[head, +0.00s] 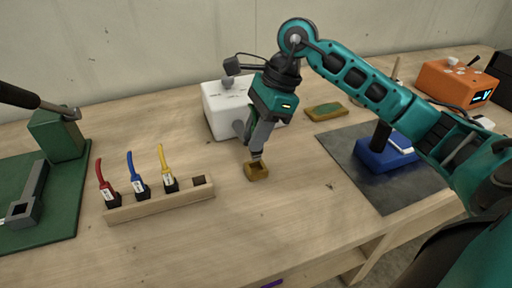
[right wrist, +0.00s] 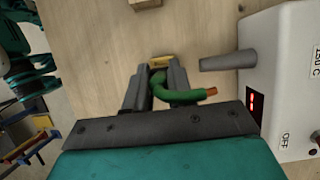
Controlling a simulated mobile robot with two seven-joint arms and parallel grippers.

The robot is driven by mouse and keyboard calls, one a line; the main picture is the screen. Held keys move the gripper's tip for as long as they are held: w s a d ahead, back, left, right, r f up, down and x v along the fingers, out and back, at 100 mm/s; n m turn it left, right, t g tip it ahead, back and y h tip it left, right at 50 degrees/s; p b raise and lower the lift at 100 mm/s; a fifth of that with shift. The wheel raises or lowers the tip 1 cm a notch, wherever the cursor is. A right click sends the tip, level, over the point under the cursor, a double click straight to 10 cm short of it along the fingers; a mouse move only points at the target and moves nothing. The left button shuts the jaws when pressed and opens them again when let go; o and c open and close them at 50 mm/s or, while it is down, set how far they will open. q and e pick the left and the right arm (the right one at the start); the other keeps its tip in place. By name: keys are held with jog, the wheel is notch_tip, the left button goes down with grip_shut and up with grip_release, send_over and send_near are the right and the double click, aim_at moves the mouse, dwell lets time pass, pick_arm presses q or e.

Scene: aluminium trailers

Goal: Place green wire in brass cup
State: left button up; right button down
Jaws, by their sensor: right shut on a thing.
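The brass cup (head: 257,173) is a small square block with an open top on the wooden bench. My right gripper (head: 256,155) points down right over it, with its fingertips at or just above the rim; I cannot tell if they touch. In the right wrist view it is shut on the green wire (right wrist: 180,95), which is bent and has a bare copper end pointing right. The cup (right wrist: 162,61) shows just beyond the fingertips there. Whether the wire's lower end is inside the cup is hidden. My left gripper is not in view.
A wooden rack (head: 150,204) holds red, blue and yellow wires and one vacant slot. A white box (head: 216,101) with a grey nozzle stands close behind my right gripper. A dark mat (head: 375,180) with a blue item lies right. Bench front is clear.

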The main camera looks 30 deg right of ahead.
aim_at(256, 158)
jog(key=shift+f, duration=1.9)
jog(key=shift+f+b, duration=0.15)
jog(key=shift+b, duration=0.15)
jog(key=c, duration=1)
grip_release()
jog(key=shift+o, duration=0.2)
jog(key=shift+r+p, duration=0.3)
jog(key=shift+r, duration=0.05)
jog(key=v, duration=1.1)
jog(key=shift+d+r, duration=0.2)
jog(key=shift+r, duration=0.1)
jog(key=shift+s, duration=0.1)
